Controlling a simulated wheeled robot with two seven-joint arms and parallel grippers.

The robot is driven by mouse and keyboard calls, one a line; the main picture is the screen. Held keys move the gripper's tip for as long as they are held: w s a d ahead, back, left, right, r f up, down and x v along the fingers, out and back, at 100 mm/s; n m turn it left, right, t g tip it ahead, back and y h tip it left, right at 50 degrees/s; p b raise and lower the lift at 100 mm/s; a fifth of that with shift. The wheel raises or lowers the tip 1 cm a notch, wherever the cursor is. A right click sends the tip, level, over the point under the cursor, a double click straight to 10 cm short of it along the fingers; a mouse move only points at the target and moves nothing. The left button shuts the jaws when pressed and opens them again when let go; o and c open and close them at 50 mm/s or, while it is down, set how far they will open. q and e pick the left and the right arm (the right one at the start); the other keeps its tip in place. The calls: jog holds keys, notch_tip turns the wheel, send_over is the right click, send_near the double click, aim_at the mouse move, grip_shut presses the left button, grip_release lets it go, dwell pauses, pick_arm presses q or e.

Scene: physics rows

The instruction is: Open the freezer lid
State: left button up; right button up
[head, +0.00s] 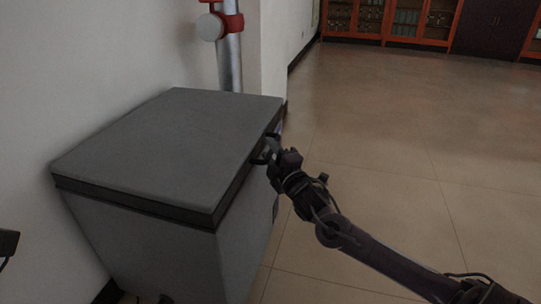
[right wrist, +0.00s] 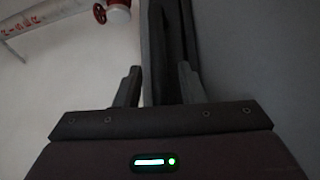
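The freezer (head: 220,255) is a grey chest against the wall, and its flat grey lid (head: 165,140) lies shut on top. A dark band runs under the lid's edge. My right gripper (head: 267,150) is at the lid's right edge, close to a dark handle-like part there. In the right wrist view, its two fingers (right wrist: 157,88) stand apart. A long dark bar (right wrist: 168,50) shows between and beyond them; I cannot tell whether they touch it. A dark piece at the left edge of the head view seems to be my left arm's end; its fingers are hidden.
A silver pipe (head: 230,62) with a red clamp stands behind the freezer by the wall corner. The tiled floor (head: 420,150) to the right is clear. Wooden cabinets (head: 390,20) stand far back.

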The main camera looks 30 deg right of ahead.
jog(key=shift+w, duration=0.15)
jog(key=shift+c, duration=0.4)
grip_shut()
jog(key=shift+r, duration=0.15)
